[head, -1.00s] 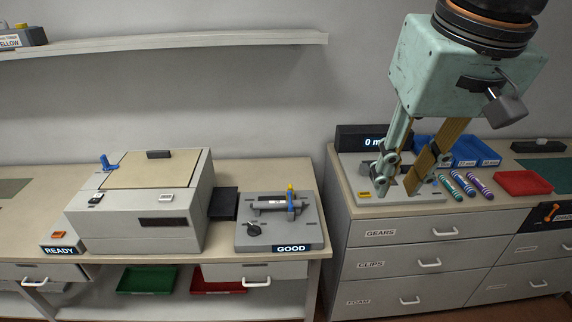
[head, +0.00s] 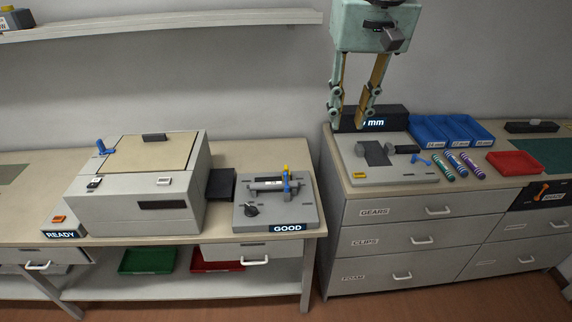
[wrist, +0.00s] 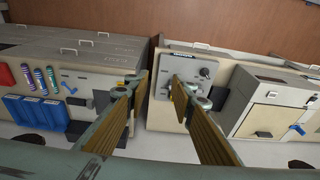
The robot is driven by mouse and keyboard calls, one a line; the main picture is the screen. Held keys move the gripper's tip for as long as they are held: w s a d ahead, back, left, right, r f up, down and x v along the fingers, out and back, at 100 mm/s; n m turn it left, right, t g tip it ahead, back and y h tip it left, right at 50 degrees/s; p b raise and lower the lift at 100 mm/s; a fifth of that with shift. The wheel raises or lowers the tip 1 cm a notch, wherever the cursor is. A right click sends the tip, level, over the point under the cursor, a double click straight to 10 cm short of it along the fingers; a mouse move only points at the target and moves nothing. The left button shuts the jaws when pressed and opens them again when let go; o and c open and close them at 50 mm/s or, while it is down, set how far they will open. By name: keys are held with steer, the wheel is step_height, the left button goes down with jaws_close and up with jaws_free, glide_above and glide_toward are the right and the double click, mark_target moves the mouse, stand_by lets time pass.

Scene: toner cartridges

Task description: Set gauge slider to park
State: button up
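The gauge (head: 400,174) is a light grey plate on the right cabinet, with a dark display (head: 373,122) behind it that reads "mm", its digit partly hidden by a finger. Two dark blocks sit on the plate: a flat one (head: 376,152) and a raised one (head: 407,149) to its right. A small blue lever (head: 421,160) is at the right edge. I cannot tell which part is the slider or see a park mark. My gripper (head: 347,122) is open and empty, above the gauge's back left, apart from it. In the wrist view, its fingers (wrist: 160,82) are spread over the gap between benches.
Blue trays (head: 455,124) and a red tray (head: 514,172) stand right of the gauge, with three coloured cylinders (head: 458,165) between. On the left bench are a printer-like box (head: 140,205) and a grey fixture (head: 290,212) labelled GOOD. A shelf (head: 170,24) hangs above.

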steer(key=w+a+f+p, duration=0.1)
steer(key=w+f, duration=0.1)
steer(key=w, duration=0.4)
steer(key=w+a+f, duration=0.2)
steer(key=w, duration=0.3)
steer(key=g+p, duration=0.2)
steer(key=p, duration=0.2)
glide_above(286, 166)
step_height(286, 166, down, 21)
steer(key=shift+s+r, duration=0.15)
steer(key=shift+r, duration=0.05)
steer(key=shift+f, duration=0.15)
steer(key=shift+f, duration=6.75)
steer(key=shift+c, duration=0.7)
jaws_close()
